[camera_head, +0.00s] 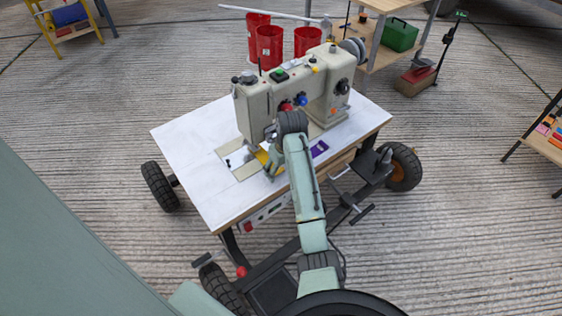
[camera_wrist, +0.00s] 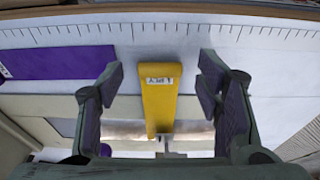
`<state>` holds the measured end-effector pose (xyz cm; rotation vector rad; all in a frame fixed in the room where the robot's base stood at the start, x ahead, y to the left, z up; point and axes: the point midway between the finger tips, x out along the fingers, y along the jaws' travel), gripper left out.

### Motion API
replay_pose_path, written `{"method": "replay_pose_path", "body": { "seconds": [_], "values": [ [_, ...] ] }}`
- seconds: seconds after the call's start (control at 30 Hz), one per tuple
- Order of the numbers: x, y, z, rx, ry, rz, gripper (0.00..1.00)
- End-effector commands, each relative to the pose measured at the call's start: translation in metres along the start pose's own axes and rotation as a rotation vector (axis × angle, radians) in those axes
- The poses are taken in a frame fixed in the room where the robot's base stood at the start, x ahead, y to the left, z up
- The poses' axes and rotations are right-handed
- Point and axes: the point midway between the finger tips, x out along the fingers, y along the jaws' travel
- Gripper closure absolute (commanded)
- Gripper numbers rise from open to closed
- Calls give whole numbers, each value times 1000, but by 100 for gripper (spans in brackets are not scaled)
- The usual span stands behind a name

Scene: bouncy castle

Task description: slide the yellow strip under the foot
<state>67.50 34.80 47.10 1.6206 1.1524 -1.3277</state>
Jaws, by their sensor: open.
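The yellow strip (camera_wrist: 158,98) lies on the white table top, with a small white label at its upper end in the wrist view. A bit of it also shows in the head view (camera_head: 262,157). My gripper (camera_wrist: 160,76) is open, with one finger to each side of the strip and a clear gap on both sides. In the head view my gripper (camera_head: 272,166) is low over the table beside the sewing machine (camera_head: 262,108). A small metal part (camera_wrist: 168,141), perhaps the foot, shows by the strip's lower end; whether they touch is unclear.
A purple strip (camera_wrist: 62,65) lies left of the yellow one in the wrist view. A ruler scale (camera_wrist: 230,33) runs along the table edge. The wheeled table's (camera_head: 190,150) left side is bare. Red buckets (camera_head: 269,46) and a wooden bench stand behind.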

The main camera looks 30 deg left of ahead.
Motion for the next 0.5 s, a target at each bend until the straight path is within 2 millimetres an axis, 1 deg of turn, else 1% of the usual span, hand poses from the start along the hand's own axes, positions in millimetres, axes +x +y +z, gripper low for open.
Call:
{"method": "replay_pose_path", "body": {
  "seconds": [0.07, 0.17, 0.33, 0.5],
  "values": [
    [-7, 1, -1, 0, 3, 2, 41],
    [-23, 1, -1, 0, 5, 3, 41],
    [-63, 1, -1, 0, 6, 5, 41],
    [-91, 4, 1, 2, 3, 8, 41]
  ]
}}
